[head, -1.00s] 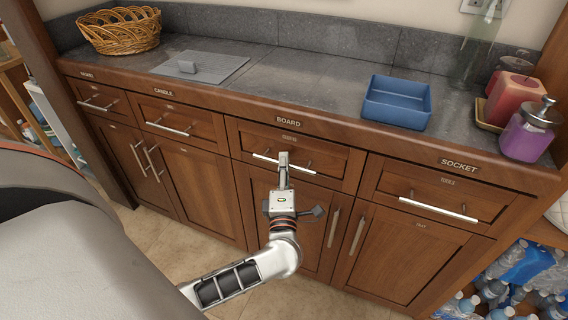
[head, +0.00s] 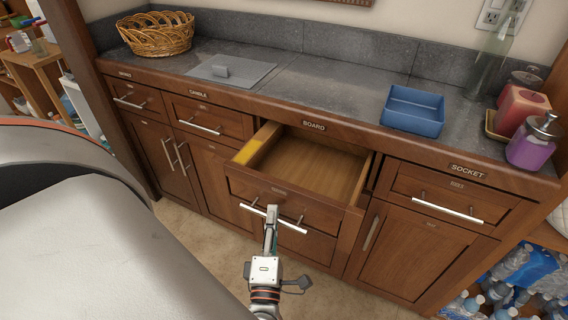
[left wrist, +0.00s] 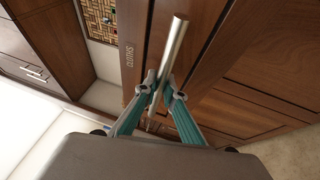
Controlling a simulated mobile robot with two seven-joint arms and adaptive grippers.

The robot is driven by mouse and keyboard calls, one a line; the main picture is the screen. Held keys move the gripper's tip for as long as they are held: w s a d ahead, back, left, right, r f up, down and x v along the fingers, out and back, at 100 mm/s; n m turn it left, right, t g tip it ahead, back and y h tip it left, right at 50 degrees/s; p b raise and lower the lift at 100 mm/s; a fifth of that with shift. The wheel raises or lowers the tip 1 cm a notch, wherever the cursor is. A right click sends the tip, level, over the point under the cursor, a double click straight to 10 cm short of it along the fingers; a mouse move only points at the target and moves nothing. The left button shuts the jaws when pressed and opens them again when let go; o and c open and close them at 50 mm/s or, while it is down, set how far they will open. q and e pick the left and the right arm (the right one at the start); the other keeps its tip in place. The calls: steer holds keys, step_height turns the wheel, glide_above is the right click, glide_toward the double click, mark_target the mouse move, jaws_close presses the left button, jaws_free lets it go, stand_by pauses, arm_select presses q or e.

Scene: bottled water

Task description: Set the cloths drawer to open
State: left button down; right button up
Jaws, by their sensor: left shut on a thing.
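The cloths drawer (head: 310,170) is pulled well out from the cabinet, below the BOARD label. In the left wrist view, the drawer front (left wrist: 140,40) carries the word CLOTHS. My left gripper (head: 271,212) is shut on the drawer's silver bar handle (head: 291,227). In the left wrist view, the two teal-sided fingers (left wrist: 165,88) close around the handle (left wrist: 175,45). My right gripper is not in view.
Other drawers with bar handles, such as the SOCKET one (head: 447,210), are shut. Water bottles (head: 530,270) fill a shelf at the lower right. Floor shows before the cabinet.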

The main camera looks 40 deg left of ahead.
arm_select(q)
steer(key=s+d, duration=0.1)
steer(key=s, duration=0.5)
steer(key=shift+d, duration=0.3)
steer(key=c, duration=2.4)
jaws_free()
steer(key=v, duration=0.7)
steer(key=shift+s+d, duration=0.15)
steer(key=shift+s, duration=0.05)
steer(key=shift+f, duration=0.1)
